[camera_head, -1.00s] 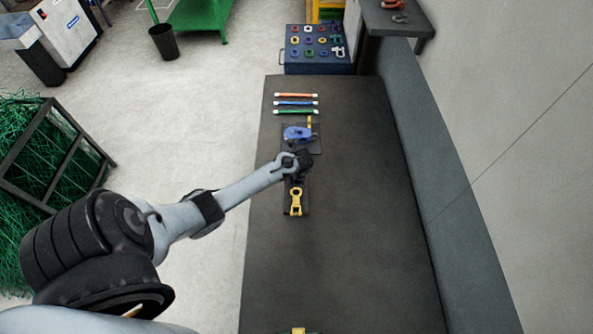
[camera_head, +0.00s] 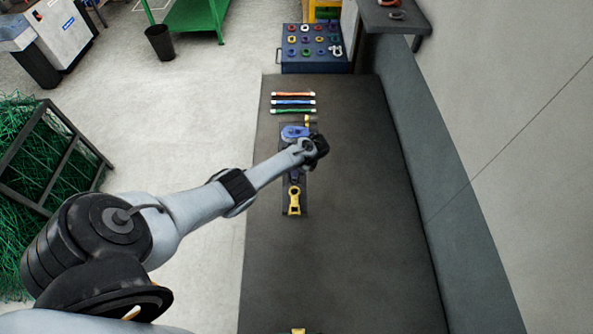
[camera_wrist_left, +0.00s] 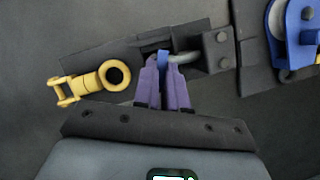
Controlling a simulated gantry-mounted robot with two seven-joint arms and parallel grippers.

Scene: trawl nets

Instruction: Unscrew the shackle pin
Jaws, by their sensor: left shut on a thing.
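My left gripper (camera_head: 317,149) is over the bench, just right of the dark mounting plate (camera_head: 301,204). In the left wrist view its two purple fingers (camera_wrist_left: 164,82) are close together at the plate, shut on a small blue piece (camera_wrist_left: 162,58), which looks like the head of the shackle pin. A grey metal shackle (camera_wrist_left: 184,57) sits right beside the fingertips, against a dark bolted bracket (camera_wrist_left: 221,50). The pin's shaft and thread are hidden. A yellow swivel (camera_wrist_left: 88,84) with a round eye lies left of the fingers.
A blue pulley block (camera_head: 294,132) lies at the plate's far end. Orange, blue (camera_head: 293,102) and green straps lie beyond it. A blue rack (camera_head: 316,62) of coloured rings stands past the bench. The right side of the bench (camera_head: 360,200) is clear.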

